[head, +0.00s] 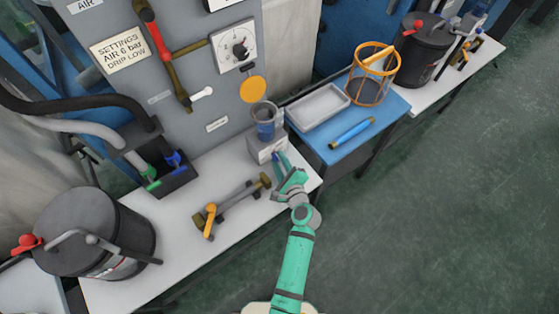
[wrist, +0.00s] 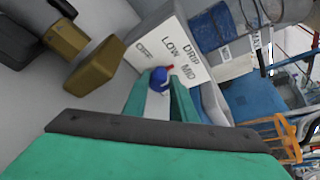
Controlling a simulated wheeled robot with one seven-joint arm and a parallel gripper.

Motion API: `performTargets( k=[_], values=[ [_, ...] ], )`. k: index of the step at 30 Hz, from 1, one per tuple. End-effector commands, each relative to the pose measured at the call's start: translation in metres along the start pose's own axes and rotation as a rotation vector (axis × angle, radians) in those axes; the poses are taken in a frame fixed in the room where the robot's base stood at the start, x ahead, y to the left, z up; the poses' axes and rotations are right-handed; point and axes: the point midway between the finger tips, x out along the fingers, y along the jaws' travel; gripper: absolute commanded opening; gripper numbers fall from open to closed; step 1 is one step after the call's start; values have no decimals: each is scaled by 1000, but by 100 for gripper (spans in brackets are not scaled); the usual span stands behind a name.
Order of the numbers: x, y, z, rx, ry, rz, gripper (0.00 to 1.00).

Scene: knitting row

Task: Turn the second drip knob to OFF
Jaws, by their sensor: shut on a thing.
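The drip box (head: 262,148) is a pale box at the far end of the near white bench, with a clear bluish cup (head: 264,122) on top. In the wrist view its white face (wrist: 183,40) reads DRIP, OFF, LOW and MID. A blue knob (wrist: 158,80) with a red pointer (wrist: 170,67) sits on that face. The pointer is aimed between LOW and MID, away from OFF; its exact setting is hard to tell. My green gripper (head: 280,162) is at the box front, its fingers (wrist: 160,95) shut on the knob from both sides.
A brass valve fitting with a yellow handle (head: 210,220) lies on the bench left of my gripper. A blue table (head: 362,150) with a grey tray (head: 318,106) and orange cage (head: 388,62) stands right. A dark pot (head: 95,230) stands left. The floor at right is clear.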

Motion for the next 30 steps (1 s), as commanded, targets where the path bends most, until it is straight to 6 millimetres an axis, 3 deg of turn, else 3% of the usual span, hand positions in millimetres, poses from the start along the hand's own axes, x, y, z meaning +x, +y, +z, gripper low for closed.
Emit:
performTargets(
  k=[20, 21, 22, 30],
  values=[
    [0, 2, -1, -51, 4, -20, 2],
    [0, 2, -1, -51, 4, -20, 34],
    [0, 2, -1, -51, 4, -20, 41],
    [0, 1, 0, -51, 2, -21, 43]
  ],
)
